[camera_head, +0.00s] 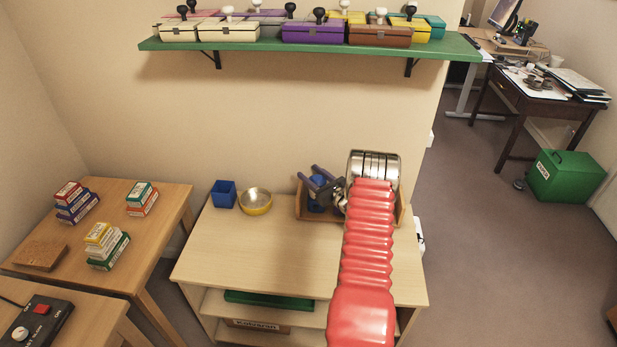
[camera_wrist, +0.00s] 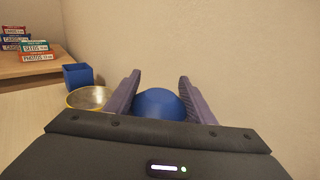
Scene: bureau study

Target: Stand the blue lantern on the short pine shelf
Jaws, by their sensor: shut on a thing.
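My gripper (camera_head: 309,174) is over the back of the low pale wooden unit (camera_head: 255,247). Its two purple fingers are shut on a rounded blue thing, which I take for the blue lantern (camera_wrist: 158,103). In the wrist view the lantern's smooth domed part sits between the fingers; my gripper's body hides its lower part. In the head view only a little of its blue shows, next to the fingers. An orange-brown wooden tray or box (camera_head: 301,207) is below and behind my gripper, partly covered by my arm. I cannot tell whether the lantern touches it.
A blue square cup (camera_head: 223,194) and a yellow-rimmed bowl (camera_head: 256,202) stand left of my gripper. The unit's front top is clear. A green wall shelf (camera_head: 300,42) with several boxes hangs above. Tables with small stacked boxes (camera_head: 104,240) stand left.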

